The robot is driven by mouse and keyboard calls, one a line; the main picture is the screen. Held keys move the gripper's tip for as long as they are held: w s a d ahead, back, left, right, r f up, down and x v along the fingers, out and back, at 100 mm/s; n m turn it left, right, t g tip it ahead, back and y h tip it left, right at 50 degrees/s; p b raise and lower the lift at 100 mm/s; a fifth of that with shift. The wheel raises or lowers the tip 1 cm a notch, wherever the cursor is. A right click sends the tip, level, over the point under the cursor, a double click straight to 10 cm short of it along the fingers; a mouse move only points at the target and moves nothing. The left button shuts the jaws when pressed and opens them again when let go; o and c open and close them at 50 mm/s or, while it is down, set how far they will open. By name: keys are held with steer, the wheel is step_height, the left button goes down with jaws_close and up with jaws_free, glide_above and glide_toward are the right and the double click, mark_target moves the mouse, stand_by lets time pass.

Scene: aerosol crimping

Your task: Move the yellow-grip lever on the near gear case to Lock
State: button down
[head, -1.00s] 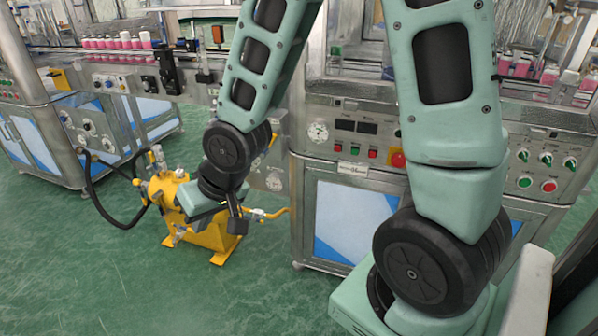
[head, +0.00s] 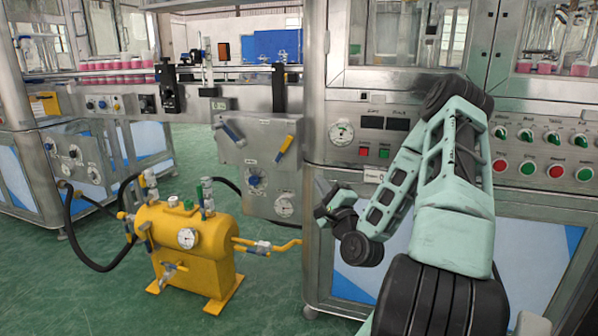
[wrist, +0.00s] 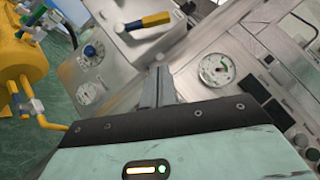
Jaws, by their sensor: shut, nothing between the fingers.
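The near gear case (head: 232,182) is a grey metal box beside the large cabinet. Its yellow-grip lever (head: 284,149) sits on the upper right of its face, grip slanting up to the right. The lever also shows at the top of the wrist view (wrist: 152,20). The Lock marking is too small to read. My gripper (head: 322,189) is to the right of the case and below the lever, in front of the cabinet. In the wrist view its fingers (wrist: 155,84) are together and empty, apart from the lever.
A blue-grip lever (head: 231,132), blue knob (head: 255,180) and gauge (head: 284,206) share the case. A yellow tank (head: 203,248) with hoses stands below left. The steel cabinet (head: 345,240) is close behind my gripper. Green floor lies open in front of the tank.

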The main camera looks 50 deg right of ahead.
mark_target(283, 151)
steer(key=shift+w+a+r+b+x, duration=0.1)
steer(key=shift+a+r+b+x, duration=0.2)
steer(key=shift+x, duration=1.8)
steer(key=shift+w+a+r+b+x, duration=0.1)
steer(key=shift+a+b+x, duration=0.25)
steer(key=shift+x, duration=1.75)
steer(key=shift+w+a+r+b+x, duration=0.15)
steer(key=shift+a+r+x, duration=0.2)
steer(key=shift+x, duration=1.8)
steer(key=shift+s+a, duration=0.1)
